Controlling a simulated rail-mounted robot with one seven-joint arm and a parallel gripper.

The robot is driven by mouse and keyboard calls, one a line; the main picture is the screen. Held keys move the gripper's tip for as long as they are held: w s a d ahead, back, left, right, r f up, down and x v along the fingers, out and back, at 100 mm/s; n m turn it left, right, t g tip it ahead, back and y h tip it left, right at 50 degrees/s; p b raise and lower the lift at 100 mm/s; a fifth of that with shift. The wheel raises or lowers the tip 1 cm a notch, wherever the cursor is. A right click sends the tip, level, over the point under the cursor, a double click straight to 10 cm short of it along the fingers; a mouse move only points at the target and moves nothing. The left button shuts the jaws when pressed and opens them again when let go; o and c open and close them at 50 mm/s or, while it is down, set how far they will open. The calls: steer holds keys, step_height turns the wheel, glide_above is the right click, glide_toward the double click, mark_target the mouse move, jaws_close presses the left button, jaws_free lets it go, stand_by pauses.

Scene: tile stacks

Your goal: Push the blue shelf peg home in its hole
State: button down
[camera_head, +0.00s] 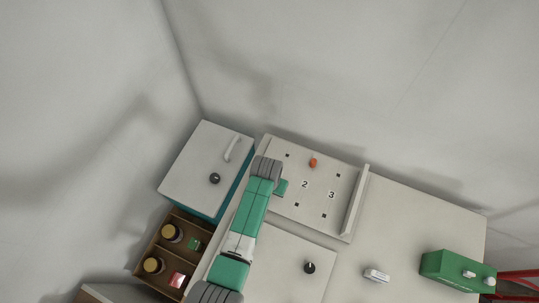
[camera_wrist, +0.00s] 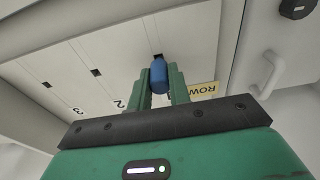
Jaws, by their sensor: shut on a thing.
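The blue shelf peg (camera_wrist: 159,77) shows in the wrist view between the two green fingers of my gripper (camera_wrist: 161,88). My gripper is shut on it. The peg's far end is at a dark square hole (camera_wrist: 157,56) in the pale panel; I cannot tell how deep it sits. In the head view my green arm covers the peg, and only part of my gripper (camera_head: 281,187) shows beside the panel (camera_head: 276,204).
The panel carries numbers 2 and 3, several small holes and an orange peg (camera_head: 313,162). A cabinet with a handle (camera_head: 232,148) stands to the left. A wooden tray (camera_head: 160,230) with jars, a knob (camera_head: 309,267) and a green box (camera_head: 447,268) lie nearby.

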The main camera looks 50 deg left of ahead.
steer(key=shift+r+p, duration=1.45)
steer(key=shift+r, duration=0.05)
step_height(320, 180, up, 3)
steer(key=p, duration=0.3)
